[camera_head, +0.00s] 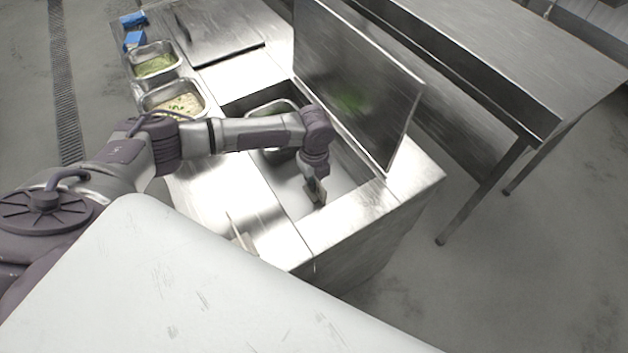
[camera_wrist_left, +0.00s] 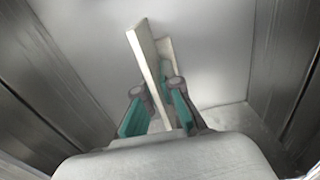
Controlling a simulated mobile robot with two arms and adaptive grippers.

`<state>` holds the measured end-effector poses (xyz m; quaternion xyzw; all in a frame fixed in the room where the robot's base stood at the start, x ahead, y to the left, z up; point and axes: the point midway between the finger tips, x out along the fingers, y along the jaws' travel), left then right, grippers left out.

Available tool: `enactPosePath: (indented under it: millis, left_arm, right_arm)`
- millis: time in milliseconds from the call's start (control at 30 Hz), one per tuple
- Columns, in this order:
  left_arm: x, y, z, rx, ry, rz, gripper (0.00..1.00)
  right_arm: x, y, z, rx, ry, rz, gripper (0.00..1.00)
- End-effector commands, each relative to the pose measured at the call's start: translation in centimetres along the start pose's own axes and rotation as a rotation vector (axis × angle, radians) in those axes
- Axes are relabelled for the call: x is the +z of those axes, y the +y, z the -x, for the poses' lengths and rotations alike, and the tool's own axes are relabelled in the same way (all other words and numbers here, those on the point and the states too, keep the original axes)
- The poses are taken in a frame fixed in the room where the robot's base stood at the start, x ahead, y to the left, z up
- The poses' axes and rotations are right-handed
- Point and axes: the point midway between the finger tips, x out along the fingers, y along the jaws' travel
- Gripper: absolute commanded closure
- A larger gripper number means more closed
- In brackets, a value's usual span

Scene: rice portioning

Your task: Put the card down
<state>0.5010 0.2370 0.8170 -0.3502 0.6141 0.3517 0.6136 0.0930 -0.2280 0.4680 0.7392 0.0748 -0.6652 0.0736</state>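My left gripper (camera_head: 315,190) reaches down into the open well (camera_head: 340,170) of the steel counter. The card shows in the left wrist view as a thin, pale, edge-on piece (camera_wrist_left: 147,58), standing up between the two green-padded fingers (camera_wrist_left: 157,92). The fingertips sit close against both sides of it. A second pale edge shows just right of it, and I cannot tell whether it is part of the card. In the head view the card is a small tan piece (camera_head: 319,195) at the fingertips. Whether it touches the well floor is unclear. My right gripper is not in view.
A raised steel lid (camera_head: 360,80) stands along the well's right side. A steel pan (camera_head: 272,108) sits in the well behind my arm. Two food pans (camera_head: 158,47) and blue items (camera_head: 134,20) are at the far left. A pale thin item (camera_head: 243,238) is on the front counter.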

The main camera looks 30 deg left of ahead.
Motion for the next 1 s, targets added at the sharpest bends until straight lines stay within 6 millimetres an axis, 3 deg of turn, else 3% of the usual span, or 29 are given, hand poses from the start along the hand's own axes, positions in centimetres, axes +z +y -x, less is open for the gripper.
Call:
enactPosePath:
  millis: [67, 100, 233, 633, 1000]
  left_arm:
    - [0.0, 0.0, -0.3, 0.000, 0.000, 0.000, 1.00]
    - [0.0, 0.0, -0.2, 0.000, 0.000, 0.000, 0.89]
    - [0.0, 0.0, -0.2, 0.000, 0.000, 0.000, 0.69]
    - [0.1, 0.0, 0.6, -0.001, -0.001, 0.001, 0.69]
    - [0.1, -0.1, 8.0, -0.004, -0.001, -0.001, 0.69]
  right_arm:
    - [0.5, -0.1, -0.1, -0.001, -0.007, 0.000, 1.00]
    - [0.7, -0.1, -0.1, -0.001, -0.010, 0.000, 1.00]
    - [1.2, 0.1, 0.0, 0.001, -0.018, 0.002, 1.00]
    - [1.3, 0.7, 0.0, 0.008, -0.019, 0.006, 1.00]
    - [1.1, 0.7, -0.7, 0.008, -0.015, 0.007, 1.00]
